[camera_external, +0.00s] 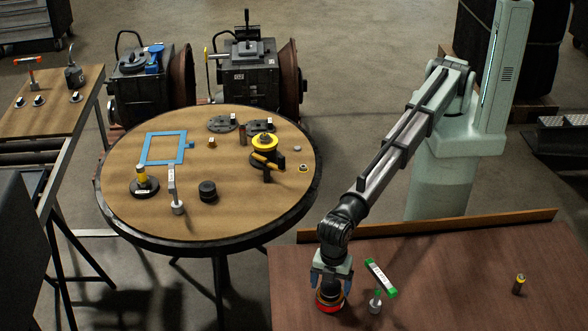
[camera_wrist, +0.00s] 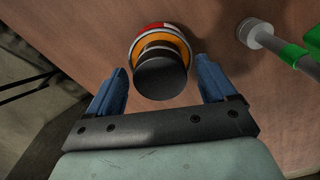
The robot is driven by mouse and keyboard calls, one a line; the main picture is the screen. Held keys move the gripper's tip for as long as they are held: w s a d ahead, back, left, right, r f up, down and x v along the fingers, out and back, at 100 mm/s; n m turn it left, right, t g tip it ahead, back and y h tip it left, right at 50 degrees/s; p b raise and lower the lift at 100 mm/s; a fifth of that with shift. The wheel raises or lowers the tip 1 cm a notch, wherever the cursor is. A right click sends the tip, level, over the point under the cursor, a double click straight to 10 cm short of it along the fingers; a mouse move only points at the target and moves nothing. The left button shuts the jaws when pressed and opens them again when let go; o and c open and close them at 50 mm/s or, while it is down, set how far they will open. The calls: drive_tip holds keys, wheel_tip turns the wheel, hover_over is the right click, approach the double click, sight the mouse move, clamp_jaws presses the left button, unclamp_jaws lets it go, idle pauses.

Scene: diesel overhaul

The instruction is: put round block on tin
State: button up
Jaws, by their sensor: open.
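A dark round block (camera_wrist: 160,72) stands in the wrist view on top of a round tin (camera_wrist: 147,32) with an orange top and a red and white rim. The tin (camera_external: 328,303) also shows in the external view near the front left of the brown table, partly hidden by my gripper. My gripper (camera_wrist: 161,78) points down over them. Its two blue fingers are open, one on each side of the block, with a visible gap on both sides. I cannot tell the exact height of the fingertips.
A small dark and yellow item (camera_external: 519,284) is farther right. The round table (camera_external: 230,220) behind holds several parts, including a black knob (camera_external: 208,191). The brown table's middle is clear.

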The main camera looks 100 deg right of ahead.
wheel_tip(320, 180, up, 12)
drive_tip(key=shift+f, duration=0.15)
idle(0.3)
